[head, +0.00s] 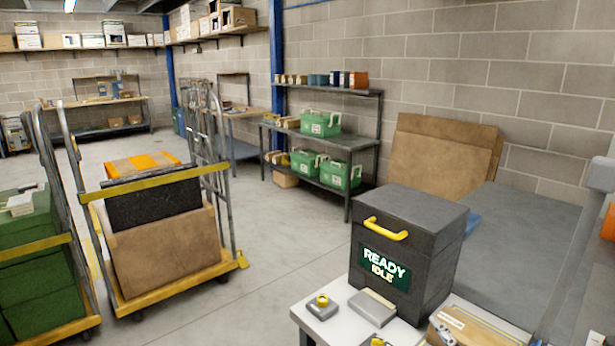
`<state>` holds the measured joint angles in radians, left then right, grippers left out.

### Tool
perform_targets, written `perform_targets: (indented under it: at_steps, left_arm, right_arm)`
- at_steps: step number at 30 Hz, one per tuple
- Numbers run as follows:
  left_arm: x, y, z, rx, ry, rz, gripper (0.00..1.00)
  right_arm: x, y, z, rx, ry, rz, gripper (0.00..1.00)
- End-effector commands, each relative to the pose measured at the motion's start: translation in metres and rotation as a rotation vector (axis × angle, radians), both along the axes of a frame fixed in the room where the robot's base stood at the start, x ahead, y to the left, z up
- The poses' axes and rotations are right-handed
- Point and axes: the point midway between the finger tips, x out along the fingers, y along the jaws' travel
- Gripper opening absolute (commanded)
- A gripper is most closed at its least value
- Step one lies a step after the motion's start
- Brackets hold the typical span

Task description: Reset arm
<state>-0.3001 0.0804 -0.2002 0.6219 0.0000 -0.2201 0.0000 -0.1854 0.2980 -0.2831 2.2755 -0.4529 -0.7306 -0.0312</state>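Neither of my grippers shows in the head view, so I cannot see whether they are open or hold anything. A dark grey box-shaped unit (407,250) with a yellow handle (385,228) stands on a white table (335,325) at the lower right.
A cardboard box (478,325) sits at the bottom right. Carts with yellow rails (185,290) stand at the left. A shelf rack (340,141) with green cases (320,123) stands at the wall. Flattened cardboard (440,160) leans nearby. Floor (270,260) between carts and table is clear.

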Motion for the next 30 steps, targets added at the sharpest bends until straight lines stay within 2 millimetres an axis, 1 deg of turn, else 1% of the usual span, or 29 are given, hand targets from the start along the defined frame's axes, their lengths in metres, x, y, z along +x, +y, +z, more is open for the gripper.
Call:
perform_targets:
  at_steps: [1, 2, 3, 5, 6, 8, 9, 11, 12, 14, 15, 19, 21, 23, 26, 29, 30]
  left_arm:
    - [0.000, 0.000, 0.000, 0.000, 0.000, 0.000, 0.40]
    - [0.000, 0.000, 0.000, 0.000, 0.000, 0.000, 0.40]
    - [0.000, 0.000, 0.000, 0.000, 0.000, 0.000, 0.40]
    - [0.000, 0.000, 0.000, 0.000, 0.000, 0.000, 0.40]
    - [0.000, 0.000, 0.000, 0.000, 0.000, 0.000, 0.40]
    - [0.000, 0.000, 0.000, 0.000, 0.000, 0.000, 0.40]
    - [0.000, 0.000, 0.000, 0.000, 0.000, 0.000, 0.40]
    - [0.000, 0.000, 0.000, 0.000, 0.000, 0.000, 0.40]
    - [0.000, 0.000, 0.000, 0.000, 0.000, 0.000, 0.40]
    - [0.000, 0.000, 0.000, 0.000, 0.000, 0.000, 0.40]
    - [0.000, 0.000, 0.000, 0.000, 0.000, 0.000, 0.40]
    - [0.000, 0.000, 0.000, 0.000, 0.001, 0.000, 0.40]
    - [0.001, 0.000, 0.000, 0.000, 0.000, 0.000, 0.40]
    - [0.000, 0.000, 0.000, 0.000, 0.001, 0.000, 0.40]
    - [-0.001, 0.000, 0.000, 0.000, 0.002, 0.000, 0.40]
    - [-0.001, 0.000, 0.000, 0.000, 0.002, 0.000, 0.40]
    - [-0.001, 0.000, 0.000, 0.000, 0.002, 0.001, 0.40]
  right_arm:
    - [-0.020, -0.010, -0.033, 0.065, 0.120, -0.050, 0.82]
    - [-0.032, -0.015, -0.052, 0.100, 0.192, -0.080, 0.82]
    - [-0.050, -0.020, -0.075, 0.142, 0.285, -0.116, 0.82]
    - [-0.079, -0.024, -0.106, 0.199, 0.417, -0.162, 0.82]
    - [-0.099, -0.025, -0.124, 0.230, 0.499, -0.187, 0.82]
    - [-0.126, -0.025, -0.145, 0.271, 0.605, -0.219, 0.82]
    - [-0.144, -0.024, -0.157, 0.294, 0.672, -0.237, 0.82]
    - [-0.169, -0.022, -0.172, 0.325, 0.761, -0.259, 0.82]
    - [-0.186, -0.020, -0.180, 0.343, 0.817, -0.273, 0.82]
    - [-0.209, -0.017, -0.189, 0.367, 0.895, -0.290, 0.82]
    - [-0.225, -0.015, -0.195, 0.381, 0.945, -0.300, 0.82]
    - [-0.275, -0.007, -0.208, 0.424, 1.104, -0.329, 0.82]
    - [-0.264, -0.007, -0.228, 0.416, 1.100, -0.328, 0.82]
    - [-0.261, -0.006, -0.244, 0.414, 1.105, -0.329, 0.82]
    - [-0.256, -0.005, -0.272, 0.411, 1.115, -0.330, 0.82]
    - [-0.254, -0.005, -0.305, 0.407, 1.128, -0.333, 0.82]
    - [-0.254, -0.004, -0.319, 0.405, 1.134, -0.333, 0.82]
